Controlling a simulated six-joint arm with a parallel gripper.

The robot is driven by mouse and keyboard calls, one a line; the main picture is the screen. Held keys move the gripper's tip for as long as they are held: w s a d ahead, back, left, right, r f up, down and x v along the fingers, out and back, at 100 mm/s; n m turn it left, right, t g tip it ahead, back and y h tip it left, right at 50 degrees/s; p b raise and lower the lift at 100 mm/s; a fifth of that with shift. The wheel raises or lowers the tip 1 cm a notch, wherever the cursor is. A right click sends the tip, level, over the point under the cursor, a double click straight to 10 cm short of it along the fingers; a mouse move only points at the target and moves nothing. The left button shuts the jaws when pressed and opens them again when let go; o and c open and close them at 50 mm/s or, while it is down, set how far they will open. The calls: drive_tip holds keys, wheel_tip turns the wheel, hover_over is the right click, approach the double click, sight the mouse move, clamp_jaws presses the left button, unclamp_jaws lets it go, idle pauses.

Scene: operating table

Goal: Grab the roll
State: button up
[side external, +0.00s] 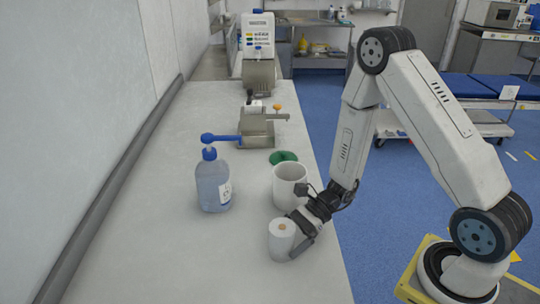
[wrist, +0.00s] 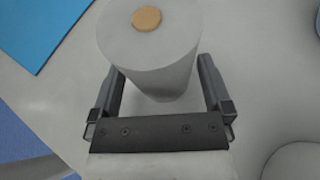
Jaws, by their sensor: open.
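A white roll (side external: 281,240) with a tan core stands upright near the right edge of the counter. In the wrist view the roll (wrist: 155,55) stands with its lower part between the two fingers of my gripper (wrist: 160,85). The fingers are open, one on each side of the roll, with a gap visible at the right. In the side view my gripper (side external: 303,233) is low beside the roll, on its right, and partly hides it. I cannot tell whether either finger touches it.
A white pot (side external: 290,186) stands right behind the roll, close to my wrist. A clear bottle with a blue pump (side external: 213,184) stands to the left. A green round thing (side external: 283,157) and a metal stand (side external: 256,128) are farther back. The counter's left front (side external: 160,250) is clear.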

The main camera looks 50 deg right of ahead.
sight(284, 226)
drive_tip(key=shift+w+a+f, duration=0.1)
drive_tip(key=shift+a+f, duration=0.15)
drive_tip(key=shift+a, duration=0.35)
drive_tip(key=c, duration=1.1)
drive_tip(key=shift+o, duration=0.2)
drive_tip(key=shift+r, duration=0.1)
drive_tip(key=shift+r, duration=4.9)
